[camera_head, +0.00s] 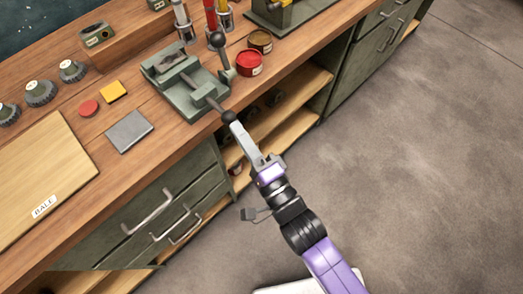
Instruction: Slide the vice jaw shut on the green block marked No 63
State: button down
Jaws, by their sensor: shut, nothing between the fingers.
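The grey-green vice (196,103) sits on the wooden bench near its front edge. Its jaws (165,64) are at the back left, and a grey piece shows between them. I cannot make out a separate green block or a No 63 mark. A rod runs from the vice toward the bench edge and ends in a black ball knob (228,117). My gripper (236,127) is shut and empty, with its tips right at this knob. I cannot tell whether they touch it.
An upright lever with a black ball (217,40) stands right of the vice, beside a red tin (249,64). A grey plate (129,131), yellow square (113,91) and red disc (88,107) lie left. Open shelves (290,95) are below; the floor at right is clear.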

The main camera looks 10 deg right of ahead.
jog(key=b+v, duration=0.1)
jog(key=v, duration=0.6)
jog(key=shift+s+d, duration=0.15)
jog(key=shift+s, duration=0.25)
